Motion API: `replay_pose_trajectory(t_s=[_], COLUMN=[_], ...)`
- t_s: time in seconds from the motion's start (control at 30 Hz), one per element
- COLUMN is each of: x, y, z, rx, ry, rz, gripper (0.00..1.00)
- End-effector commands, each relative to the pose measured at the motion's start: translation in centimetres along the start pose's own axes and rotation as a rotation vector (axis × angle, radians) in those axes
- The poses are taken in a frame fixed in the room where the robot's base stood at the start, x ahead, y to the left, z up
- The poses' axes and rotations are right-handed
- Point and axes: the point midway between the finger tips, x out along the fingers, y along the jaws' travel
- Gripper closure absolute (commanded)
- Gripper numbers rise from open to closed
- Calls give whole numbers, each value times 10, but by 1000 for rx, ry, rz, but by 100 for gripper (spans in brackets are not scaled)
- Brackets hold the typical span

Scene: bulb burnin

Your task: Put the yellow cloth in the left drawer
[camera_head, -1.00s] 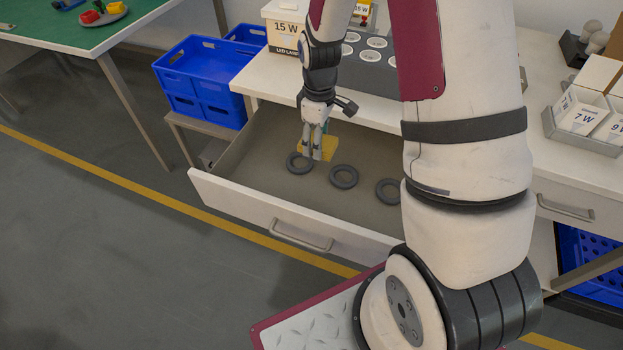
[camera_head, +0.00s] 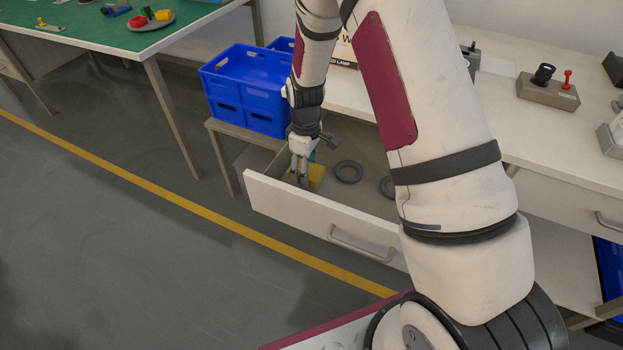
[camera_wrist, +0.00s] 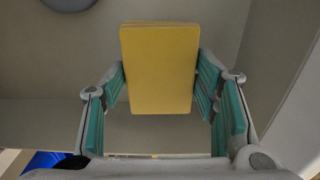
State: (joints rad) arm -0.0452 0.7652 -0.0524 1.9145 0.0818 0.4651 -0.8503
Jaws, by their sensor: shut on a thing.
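The yellow cloth (camera_head: 317,173) looks like a flat, slab-like rectangle. In the wrist view the cloth (camera_wrist: 159,68) sits between the teal pads of my gripper (camera_wrist: 160,88). My gripper (camera_head: 302,178) is shut on it and points down inside the left end of the open left drawer (camera_head: 318,216). I cannot tell whether the cloth touches the drawer floor. The drawer's right part is hidden behind my arm.
Dark rings (camera_head: 348,172) lie on the drawer floor to the right of my gripper. Blue crates (camera_head: 246,85) stand on a low stand behind the drawer's left end. A control box (camera_head: 548,90) sits on the white tabletop. A green-topped table (camera_head: 90,32) is at the upper left.

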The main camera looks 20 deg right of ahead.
Motion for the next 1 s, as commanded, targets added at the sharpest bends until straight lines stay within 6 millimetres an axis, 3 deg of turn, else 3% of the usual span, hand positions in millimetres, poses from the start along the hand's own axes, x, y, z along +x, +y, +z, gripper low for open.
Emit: replay_pose_trajectory(t_s=[0.43, 0.83, 0.87, 0.93, 1.0], x=[46, 51, 51, 50, 50], y=[0, 0, 0, 0, 0], z=[0, 0, 0, 0, 0], rx=[0, 0, 0, 0, 0], ry=[-1, 1, 1, 1, 1], rz=[-1, 0, 0, 0, 0], gripper=[73, 73, 41, 26, 26])
